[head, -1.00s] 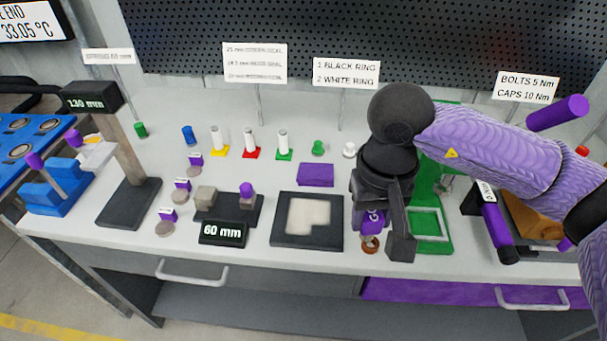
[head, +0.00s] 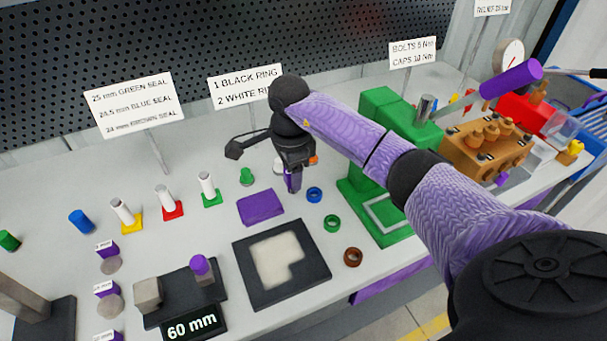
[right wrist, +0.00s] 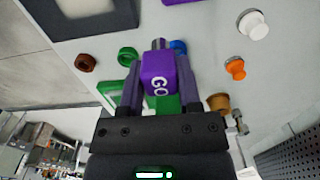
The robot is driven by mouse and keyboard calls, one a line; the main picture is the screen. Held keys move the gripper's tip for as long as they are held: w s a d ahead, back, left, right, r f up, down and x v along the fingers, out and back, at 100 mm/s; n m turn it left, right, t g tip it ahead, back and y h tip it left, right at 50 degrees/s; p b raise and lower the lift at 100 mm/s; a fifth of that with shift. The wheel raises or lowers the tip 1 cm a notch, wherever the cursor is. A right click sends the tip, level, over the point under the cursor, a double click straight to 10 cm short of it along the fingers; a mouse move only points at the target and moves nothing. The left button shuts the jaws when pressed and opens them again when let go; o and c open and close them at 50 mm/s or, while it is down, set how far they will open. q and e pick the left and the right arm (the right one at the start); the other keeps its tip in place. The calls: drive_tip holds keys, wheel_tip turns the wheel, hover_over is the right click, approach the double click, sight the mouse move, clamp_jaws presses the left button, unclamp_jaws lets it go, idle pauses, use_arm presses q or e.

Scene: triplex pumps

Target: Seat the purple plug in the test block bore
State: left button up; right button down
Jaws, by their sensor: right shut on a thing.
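My right gripper (head: 292,180) is shut on a purple GO gauge, a block marked GO with a dark pin at its tip. In the right wrist view, the GO gauge (right wrist: 158,80) sits between the two fingers (right wrist: 157,92). In the head view it hangs left of a blue ring. I cannot tell which part is the test block, and no bore shows clearly. My left gripper is out of view.
Blue (head: 314,194), green (head: 332,223) and brown (head: 353,257) rings lie in a row. Left of them are a purple pad (head: 261,207) and a dark tray (head: 318,268). A green fixture (head: 381,228) and an orange pump block (head: 470,150) stand to the right.

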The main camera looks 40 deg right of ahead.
sight(292, 192)
wheel_tip(292, 192, down, 7)
drive_tip(key=shift+f+b, duration=0.1)
drive_tip(key=shift+b, duration=0.7)
drive_tip(key=shift+c, duration=1.4)
unclamp_jaws()
